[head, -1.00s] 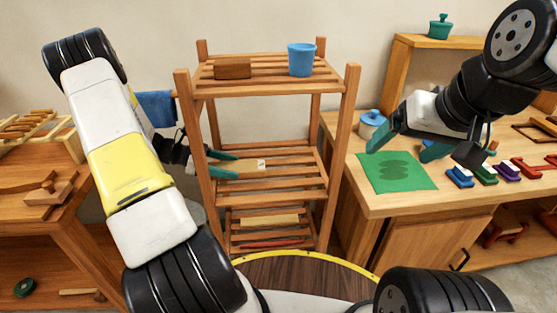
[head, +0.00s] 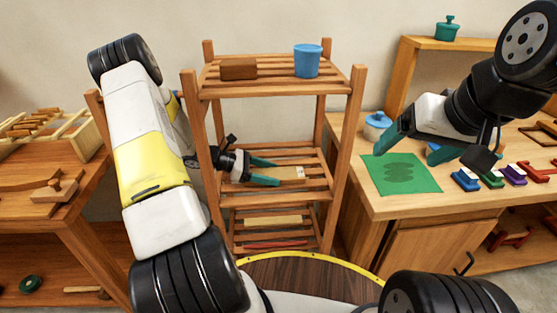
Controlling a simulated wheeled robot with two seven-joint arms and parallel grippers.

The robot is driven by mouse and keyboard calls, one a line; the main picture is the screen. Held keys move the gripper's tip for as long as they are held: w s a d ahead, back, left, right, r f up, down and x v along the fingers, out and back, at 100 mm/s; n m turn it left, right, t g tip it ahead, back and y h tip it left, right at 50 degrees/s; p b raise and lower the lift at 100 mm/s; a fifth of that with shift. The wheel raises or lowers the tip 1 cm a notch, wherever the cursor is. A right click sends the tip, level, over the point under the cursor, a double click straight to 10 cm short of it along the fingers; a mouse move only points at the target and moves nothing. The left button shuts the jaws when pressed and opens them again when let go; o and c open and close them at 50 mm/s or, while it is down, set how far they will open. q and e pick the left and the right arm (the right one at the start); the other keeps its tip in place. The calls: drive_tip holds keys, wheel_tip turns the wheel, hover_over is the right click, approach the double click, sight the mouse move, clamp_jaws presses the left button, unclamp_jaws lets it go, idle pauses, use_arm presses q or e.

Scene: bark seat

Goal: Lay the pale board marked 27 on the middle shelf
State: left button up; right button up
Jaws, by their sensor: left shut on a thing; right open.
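A slatted wooden rack (head: 188,140) stands in the centre, with a top, a middle and a low shelf. My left gripper (head: 272,171) reaches in past the rack's left post at the middle shelf (head: 312,193). Its teal fingers are shut on a pale board (head: 290,172) with a small light label at its right end. The number is too small to read. The board is over the middle shelf's slats; I cannot tell whether it touches them. My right gripper (head: 405,143) is open and empty above the right bench, near a green mat.
A brown block (head: 239,69) and a blue cup (head: 307,61) stand on the top shelf. Another pale board (head: 275,220) and a red item lie on the low shelf. The green mat (head: 400,174), a blue-lidded jar (head: 377,126) and several coloured items are on the right bench.

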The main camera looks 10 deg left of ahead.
use_arm(q)
drive_tip(key=shift+f, duration=0.1)
drive_tip(key=o, duration=1.7)
drive_tip(key=shift+o, duration=0.2)
drive_tip(key=shift+r, duration=0.2)
drive_tip(key=v, duration=1.2)
drive_tip(key=shift+a, duration=0.1)
